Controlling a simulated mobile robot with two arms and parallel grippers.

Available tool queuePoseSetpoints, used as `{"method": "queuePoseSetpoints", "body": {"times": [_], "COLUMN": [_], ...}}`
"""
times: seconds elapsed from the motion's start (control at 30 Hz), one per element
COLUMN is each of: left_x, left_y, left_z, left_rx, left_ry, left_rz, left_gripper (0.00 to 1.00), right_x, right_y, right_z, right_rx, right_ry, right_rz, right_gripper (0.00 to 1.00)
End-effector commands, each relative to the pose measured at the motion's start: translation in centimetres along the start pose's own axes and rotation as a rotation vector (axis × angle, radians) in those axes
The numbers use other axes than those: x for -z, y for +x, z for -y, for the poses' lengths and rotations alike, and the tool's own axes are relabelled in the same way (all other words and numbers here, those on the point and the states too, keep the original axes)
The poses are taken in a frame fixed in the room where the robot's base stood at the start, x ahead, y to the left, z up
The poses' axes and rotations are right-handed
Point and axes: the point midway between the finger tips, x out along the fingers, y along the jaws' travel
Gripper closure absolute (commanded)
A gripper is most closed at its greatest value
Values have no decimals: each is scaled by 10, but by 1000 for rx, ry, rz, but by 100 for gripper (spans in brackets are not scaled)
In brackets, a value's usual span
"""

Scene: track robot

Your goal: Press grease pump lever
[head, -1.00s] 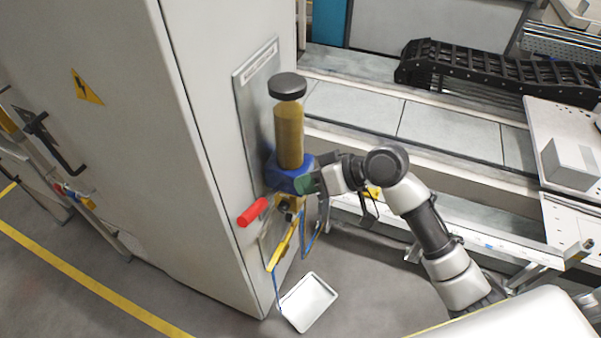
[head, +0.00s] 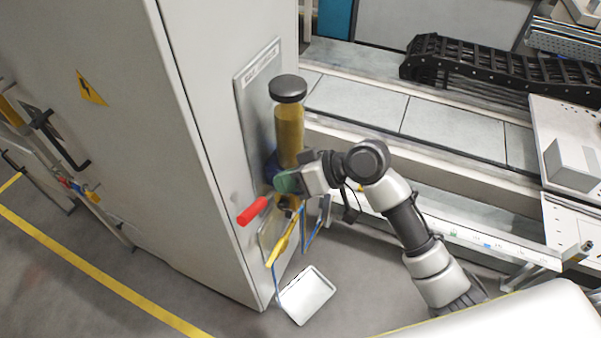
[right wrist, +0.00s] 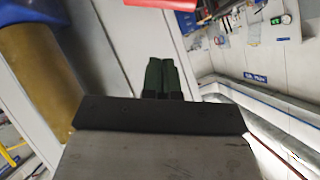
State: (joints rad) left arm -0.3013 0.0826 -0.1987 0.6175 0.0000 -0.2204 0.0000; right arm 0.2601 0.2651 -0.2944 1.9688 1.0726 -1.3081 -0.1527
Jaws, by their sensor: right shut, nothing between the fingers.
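The grease pump has an amber reservoir (head: 289,135) with a black cap, mounted on the side of a grey cabinet. Its lever ends in a red grip (head: 252,211) that sticks out to the lower left. My right gripper (head: 283,183) is in front of the pump's blue body, hiding most of it, up and to the right of the red grip and apart from it. In the right wrist view its green fingers (right wrist: 160,76) are together and empty. The red grip (right wrist: 160,3) shows at the top edge there, beyond the fingertips, and the reservoir (right wrist: 38,75) at left. My left gripper is not in view.
The grey cabinet (head: 190,200) fills the left, close to the pump. A yellow bar (head: 285,240) and blue hoses hang below the pump. A white tray (head: 306,297) lies on the floor. A metal rail structure (head: 440,130) stands behind my right arm.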

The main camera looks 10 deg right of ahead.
Motion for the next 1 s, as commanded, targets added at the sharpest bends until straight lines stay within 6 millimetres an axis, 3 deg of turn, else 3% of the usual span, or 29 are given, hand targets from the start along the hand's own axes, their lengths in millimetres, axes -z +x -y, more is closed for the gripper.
{"method": "queuePoseSetpoints", "body": {"times": [0.2,0.4,1.0], "left_x": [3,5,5], "left_y": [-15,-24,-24], "left_z": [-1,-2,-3], "left_rx": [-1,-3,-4], "left_ry": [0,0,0], "left_rz": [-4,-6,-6], "left_gripper": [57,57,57], "right_x": [2,-21,-30], "right_y": [46,64,71], "right_z": [2,1,0], "right_rx": [3,0,-6], "right_ry": [3,5,-6], "right_rz": [1,2,1], "right_gripper": [100,100,100]}}
